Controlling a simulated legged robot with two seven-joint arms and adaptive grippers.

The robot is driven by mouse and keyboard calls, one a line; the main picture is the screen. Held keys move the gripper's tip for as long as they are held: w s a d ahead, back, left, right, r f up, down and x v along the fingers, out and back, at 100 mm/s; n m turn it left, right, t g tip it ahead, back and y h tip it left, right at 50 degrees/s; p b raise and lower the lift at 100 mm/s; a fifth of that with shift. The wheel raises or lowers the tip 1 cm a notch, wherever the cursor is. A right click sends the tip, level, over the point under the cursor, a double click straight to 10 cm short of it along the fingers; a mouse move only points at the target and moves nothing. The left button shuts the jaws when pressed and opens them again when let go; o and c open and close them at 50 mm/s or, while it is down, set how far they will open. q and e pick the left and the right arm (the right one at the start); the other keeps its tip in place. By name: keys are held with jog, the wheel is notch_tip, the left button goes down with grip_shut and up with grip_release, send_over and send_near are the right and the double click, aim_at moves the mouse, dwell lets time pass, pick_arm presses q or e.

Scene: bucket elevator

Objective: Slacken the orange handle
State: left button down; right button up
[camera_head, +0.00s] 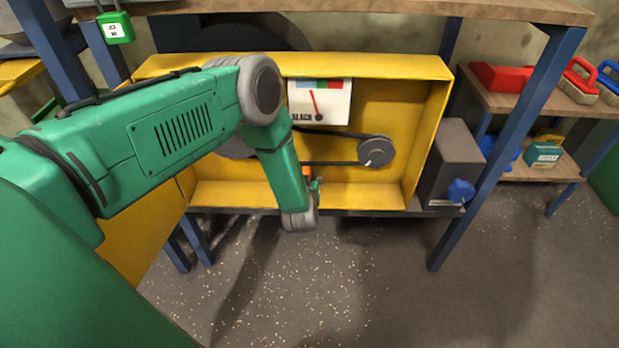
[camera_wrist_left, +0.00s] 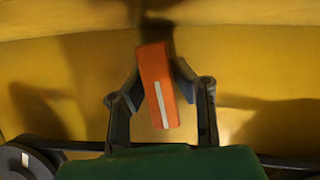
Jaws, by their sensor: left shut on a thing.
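The orange handle (camera_wrist_left: 158,85) is a flat block with a white stripe, tilted slightly in the left wrist view. My left gripper (camera_wrist_left: 157,92) has one finger on each side of it and is shut on it. In the head view only a small orange part of the handle (camera_head: 307,171) shows beside my left gripper (camera_head: 314,183), low in the yellow housing (camera_head: 400,68); my arm hides the rest. A white gauge marked SLACK (camera_head: 330,108) has a coloured strip and a red needle pointing up, slightly left. My right gripper is not in view.
A dark belt runs to a grey pulley (camera_head: 376,151) right of my left gripper. A grey box with a blue knob (camera_head: 460,190) stands right of the housing. A blue post (camera_head: 510,140) and a shelf (camera_head: 535,100) with brushes are farther right. Pale grains lie on the floor.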

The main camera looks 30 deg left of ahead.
pick_arm(q)
jog(key=shift+a+r+m+y, duration=0.1)
jog(key=shift+m+y, duration=0.2)
jog(key=shift+m, duration=0.3)
jog(key=shift+w, duration=0.1)
jog(key=c, duration=1.4)
grip_release()
jog(key=shift+o, duration=0.2)
jog(key=shift+g, duration=0.3)
jog(key=shift+s+d, duration=0.3)
jog(key=shift+s, duration=0.05)
jog(key=v, duration=1.1)
